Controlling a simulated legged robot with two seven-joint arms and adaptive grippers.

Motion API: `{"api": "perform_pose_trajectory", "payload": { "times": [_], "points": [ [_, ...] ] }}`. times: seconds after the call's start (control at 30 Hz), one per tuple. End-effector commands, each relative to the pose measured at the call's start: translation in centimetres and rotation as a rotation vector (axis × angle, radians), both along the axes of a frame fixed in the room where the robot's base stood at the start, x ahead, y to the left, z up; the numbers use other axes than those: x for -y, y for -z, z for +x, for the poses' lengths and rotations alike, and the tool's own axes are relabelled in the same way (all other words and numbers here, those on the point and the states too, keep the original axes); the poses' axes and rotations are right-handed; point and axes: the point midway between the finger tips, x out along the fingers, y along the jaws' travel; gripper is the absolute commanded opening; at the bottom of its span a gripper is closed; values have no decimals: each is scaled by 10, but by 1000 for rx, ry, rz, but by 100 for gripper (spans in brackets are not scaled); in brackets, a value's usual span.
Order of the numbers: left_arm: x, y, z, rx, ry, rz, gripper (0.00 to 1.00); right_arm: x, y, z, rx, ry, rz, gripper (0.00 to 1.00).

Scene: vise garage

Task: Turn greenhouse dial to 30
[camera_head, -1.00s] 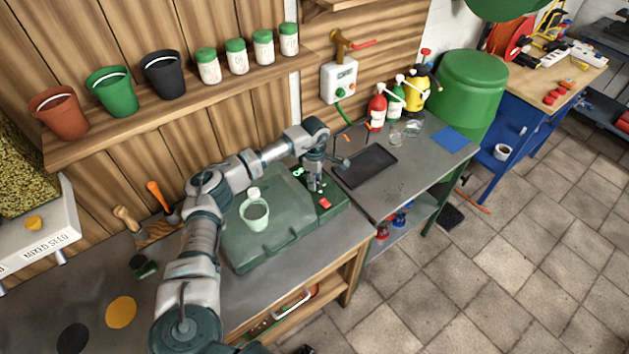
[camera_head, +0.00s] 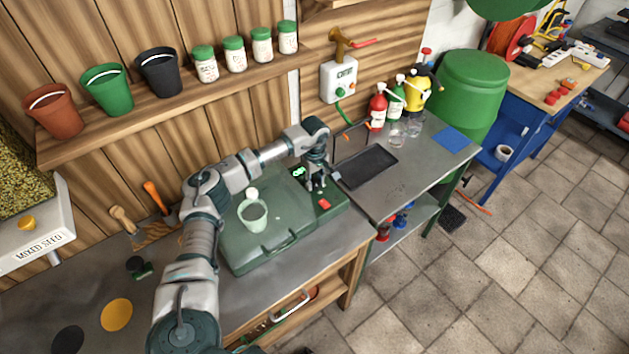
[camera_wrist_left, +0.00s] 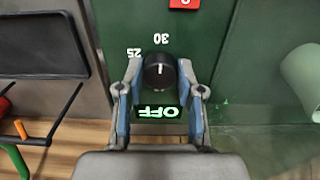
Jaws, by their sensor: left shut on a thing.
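The greenhouse (camera_head: 240,252) is a dark green box on the grey bench, with a control panel at its right end. In the left wrist view the black round dial (camera_wrist_left: 159,72) has a small white mark near its middle, facing the printed 30 (camera_wrist_left: 162,39). The printed 25 (camera_wrist_left: 134,52) is beside it, and a lit green display (camera_wrist_left: 158,112) reads OFF upside down. My left gripper (camera_head: 317,188) is down at the panel, its two blue-grey fingers shut on the dial from both sides. In the head view the fingers mostly hide the dial. My right gripper is not in view.
A red button (camera_head: 324,204) is on the panel close to my fingers. A pale green cup (camera_head: 254,215) stands on the greenhouse lid. A black tray (camera_head: 366,166) lies on the side table to the right. A wooden shelf (camera_head: 185,97) with pots and jars runs along the wall behind.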

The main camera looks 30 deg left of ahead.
Motion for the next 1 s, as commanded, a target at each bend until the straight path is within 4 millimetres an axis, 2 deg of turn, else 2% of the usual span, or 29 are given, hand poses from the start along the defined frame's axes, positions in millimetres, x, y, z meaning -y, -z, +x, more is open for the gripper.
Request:
{"api": "perform_pose_trajectory", "payload": {
  "times": [0.37,0.4,0.5,0.83,1.0],
  "points": [
    [-1,0,0,2,5,1,2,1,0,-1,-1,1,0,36],
    [-1,0,0,2,5,1,39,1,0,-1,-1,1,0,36],
    [-1,0,0,3,4,1,62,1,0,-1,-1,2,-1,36],
    [-1,-4,0,4,3,1,62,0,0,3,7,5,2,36],
    [-1,-26,1,6,3,1,62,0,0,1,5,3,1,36]
  ]
}}
